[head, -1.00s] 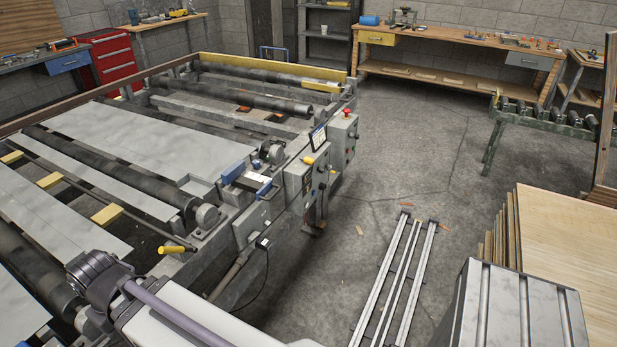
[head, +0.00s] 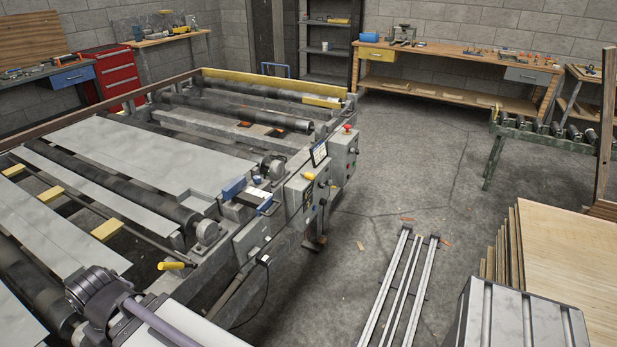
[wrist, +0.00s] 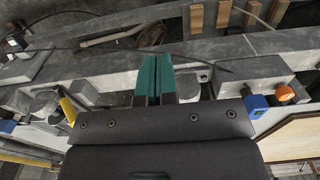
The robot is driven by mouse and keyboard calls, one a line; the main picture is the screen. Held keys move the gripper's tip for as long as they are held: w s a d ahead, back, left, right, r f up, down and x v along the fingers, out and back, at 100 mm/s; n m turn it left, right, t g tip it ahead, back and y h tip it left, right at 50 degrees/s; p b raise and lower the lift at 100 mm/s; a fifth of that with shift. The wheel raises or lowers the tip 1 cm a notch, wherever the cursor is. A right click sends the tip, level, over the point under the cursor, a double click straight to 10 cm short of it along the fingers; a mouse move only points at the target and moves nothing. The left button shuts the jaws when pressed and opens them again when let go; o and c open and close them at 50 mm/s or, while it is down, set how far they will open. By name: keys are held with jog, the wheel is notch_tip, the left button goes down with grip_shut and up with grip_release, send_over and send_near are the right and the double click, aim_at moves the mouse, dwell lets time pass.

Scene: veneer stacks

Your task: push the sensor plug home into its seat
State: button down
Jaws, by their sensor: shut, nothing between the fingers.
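My gripper (wrist: 158,80) shows in the wrist view as two teal fingers pressed together, shut and empty, over the machine's grey frame. A thin black cable (wrist: 190,58) passes beside the fingertips. In the head view, a small dark plug-like piece (head: 264,260) with a black cable hanging from it sits at the side of the grey machine box (head: 250,238). I cannot tell whether it is the sensor plug or how deep it sits. The seat cannot be made out. My gripper is not visible in the head view.
A yellow handle (head: 171,265) sticks out from the machine frame. The control box (head: 343,150) with a red button stands farther along. In the wrist view, a blue block (wrist: 257,106) and an orange knob (wrist: 284,92) lie right of the fingers. Floor rails (head: 402,280) run at right.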

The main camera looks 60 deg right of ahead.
jog(key=c, duration=1.9)
grip_release()
jog(key=o, duration=1.2)
jog(key=shift+c, duration=0.2)
